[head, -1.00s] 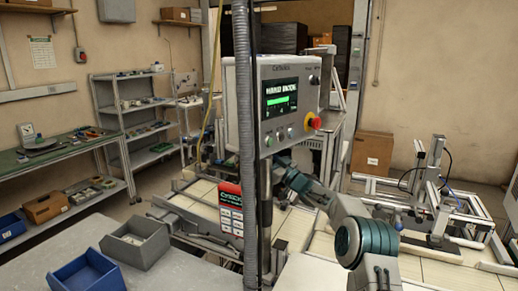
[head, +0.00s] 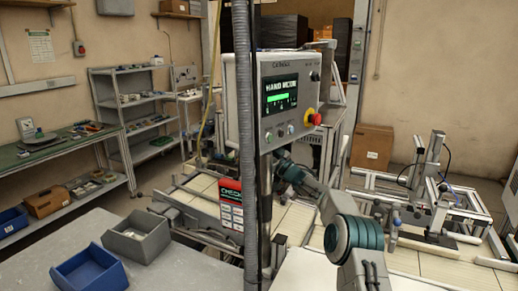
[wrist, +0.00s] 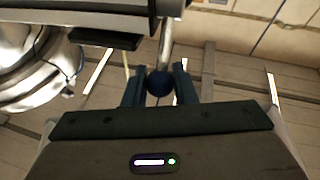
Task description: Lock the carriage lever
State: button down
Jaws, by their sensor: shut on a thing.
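In the wrist view, my gripper (wrist: 160,88) has its two dark blue fingers on either side of a dark round knob (wrist: 159,83), and it is shut on it. The knob sits at the end of a pale metal rod, the carriage lever (wrist: 166,45), which runs up toward a metal beam (wrist: 75,14) at the top of the view. In the head view, the control box and its post hide my gripper and the lever; only part of my arm shows to the right of the post.
A control box (head: 272,100) with a lit screen and a red stop button stands on a post in front of my arm. A grey bin (head: 138,240) and a blue bin (head: 88,272) sit on the table at the lower left. A metal frame (head: 428,195) stands at the right.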

jog(key=p, duration=0.1)
jog(key=r+g+h+p, duration=0.1)
jog(key=p, duration=0.1)
jog(key=shift+w+a+r+n, duration=0.1)
jog(key=shift+w+a+n, duration=0.05)
jog(key=shift+a+n, duration=0.2)
jog(key=shift+a+g+h+p, duration=0.25)
jog(key=shift+g+h+p, duration=0.05)
jog(key=shift+p, duration=0.45)
jog(key=shift+w+a+h+p, duration=0.1)
jog(key=shift+a+h+p, duration=0.05)
jog(key=shift+h+p, duration=0.15)
jog(key=shift+f, duration=0.2)
jog(key=c, duration=1.2)
grip_release()
jog(key=shift+c, duration=0.2)
jog(key=b+v, duration=0.5)
jog(key=v, duration=0.8)
jog(key=shift+d, duration=0.4)
